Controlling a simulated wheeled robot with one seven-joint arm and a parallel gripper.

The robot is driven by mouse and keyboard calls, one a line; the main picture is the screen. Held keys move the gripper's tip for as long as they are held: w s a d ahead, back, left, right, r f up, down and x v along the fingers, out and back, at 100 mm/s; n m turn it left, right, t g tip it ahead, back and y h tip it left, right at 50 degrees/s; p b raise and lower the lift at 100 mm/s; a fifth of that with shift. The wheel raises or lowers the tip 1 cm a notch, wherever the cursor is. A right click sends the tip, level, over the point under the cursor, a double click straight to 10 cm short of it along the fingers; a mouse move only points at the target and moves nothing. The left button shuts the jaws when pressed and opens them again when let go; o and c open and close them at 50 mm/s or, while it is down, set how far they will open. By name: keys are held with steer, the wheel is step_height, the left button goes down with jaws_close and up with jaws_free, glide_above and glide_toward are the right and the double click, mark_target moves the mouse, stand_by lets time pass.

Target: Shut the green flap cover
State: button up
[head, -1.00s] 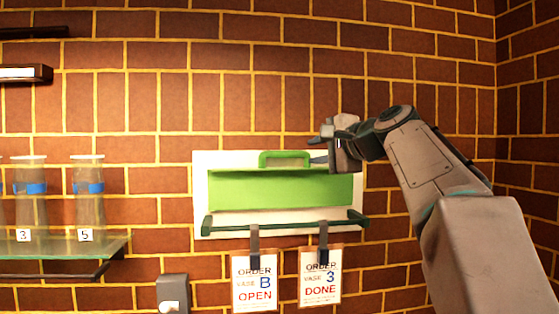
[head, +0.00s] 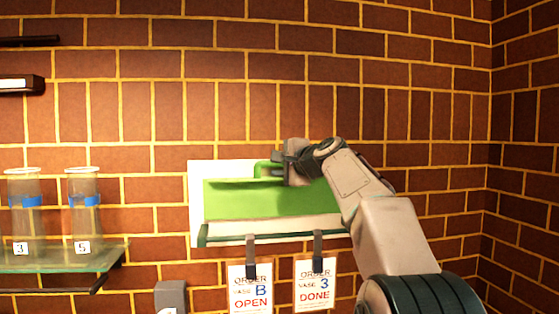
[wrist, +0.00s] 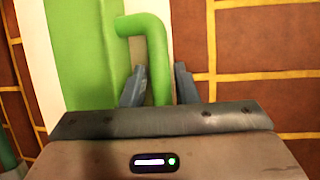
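The green flap cover (head: 255,202) sits in a white wall plate (head: 196,210) on the brick wall, with a green handle (head: 261,168) at its top edge. A darker green strip runs along its top, and how far it stands open is hard to tell. My gripper (head: 278,168) is at the right part of the handle and hides some of it. In the wrist view the handle (wrist: 157,65) runs between the two fingers of my gripper (wrist: 159,78). They are apart, with narrow gaps beside the handle. The flap also shows at left there (wrist: 80,50).
A dark green rail (head: 275,237) crosses below the flap. Two order cards, B OPEN (head: 250,290) and 3 DONE (head: 315,285), hang from it. Vases (head: 84,210) stand on a glass shelf (head: 60,258) at left. The wall right of my arm is clear.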

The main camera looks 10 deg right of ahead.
jaws_close()
steer(key=shift+f+b, duration=0.1)
steer(key=shift+b, duration=0.2)
